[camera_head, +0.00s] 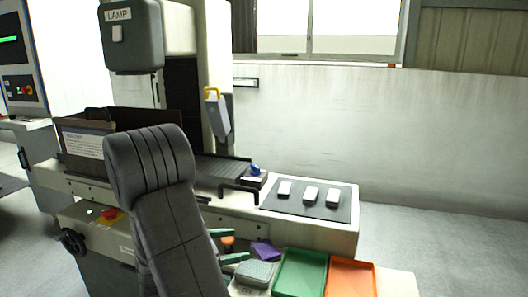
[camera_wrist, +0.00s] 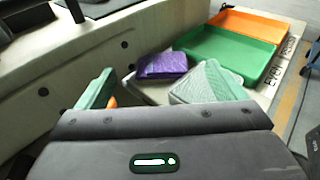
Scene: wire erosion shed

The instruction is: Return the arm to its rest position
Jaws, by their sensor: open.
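My arm (camera_head: 165,215) rises large and dark grey in the front left of the head view. My gripper (camera_head: 229,246) is beyond it, low over the bench front, with two green fingers apart. In the wrist view my gripper (camera_wrist: 158,86) also shows its fingers spread, with nothing held between them. A purple cloth-like item (camera_wrist: 162,65) lies just beyond the fingers. A small orange item (camera_head: 228,241) shows near the fingers, mostly hidden.
A green tray (camera_head: 300,272) and an orange tray (camera_head: 351,278) lie to the right. Behind them, a dark mat (camera_head: 322,211) carries three white blocks. The machine's lamp head (camera_head: 131,45) overhangs at upper left; a brown box (camera_head: 84,143) stands below it.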

